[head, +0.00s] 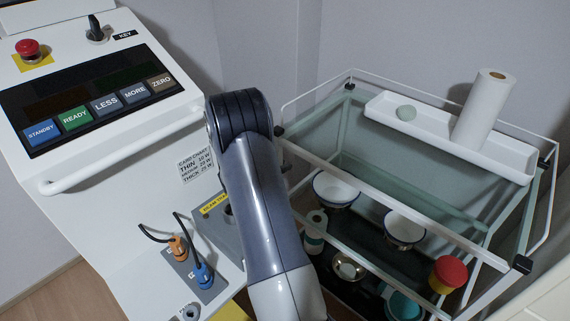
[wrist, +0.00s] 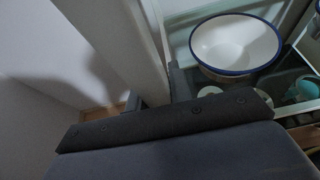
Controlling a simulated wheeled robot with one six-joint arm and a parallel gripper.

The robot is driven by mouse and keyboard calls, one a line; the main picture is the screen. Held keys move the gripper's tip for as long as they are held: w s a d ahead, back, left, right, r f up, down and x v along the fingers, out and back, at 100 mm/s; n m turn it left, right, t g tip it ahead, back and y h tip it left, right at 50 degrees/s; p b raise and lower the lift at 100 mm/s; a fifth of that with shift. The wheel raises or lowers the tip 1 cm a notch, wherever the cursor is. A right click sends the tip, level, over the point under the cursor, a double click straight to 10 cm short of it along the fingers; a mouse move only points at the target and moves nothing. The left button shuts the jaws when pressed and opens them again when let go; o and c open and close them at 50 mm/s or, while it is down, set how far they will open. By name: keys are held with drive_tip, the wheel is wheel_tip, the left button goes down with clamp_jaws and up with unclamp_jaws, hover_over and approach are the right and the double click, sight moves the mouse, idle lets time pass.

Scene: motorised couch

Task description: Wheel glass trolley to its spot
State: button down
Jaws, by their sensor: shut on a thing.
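The glass trolley (head: 395,197) stands at the right of the head view, with a white frame, black corner caps and a greenish glass top. My arm reaches towards its left side. In the wrist view my gripper (wrist: 155,94) is shut around a white bar of the trolley frame (wrist: 118,45), one dark finger on each side. In the head view my gripper is hidden behind my arm.
The lower shelf holds blue-rimmed bowls (head: 404,228), a red-lidded yellow jar (head: 448,274) and other small items. A white console (head: 110,165) with buttons, a handle and orange and blue plugs stands close on the left. Walls rise behind the trolley.

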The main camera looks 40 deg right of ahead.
drive_tip(key=c, duration=1.3)
unclamp_jaws()
drive_tip(key=p+v, duration=0.1)
drive_tip(key=v, duration=0.9)
drive_tip(key=shift+a+r, duration=0.1)
drive_tip(key=shift+a, duration=0.25)
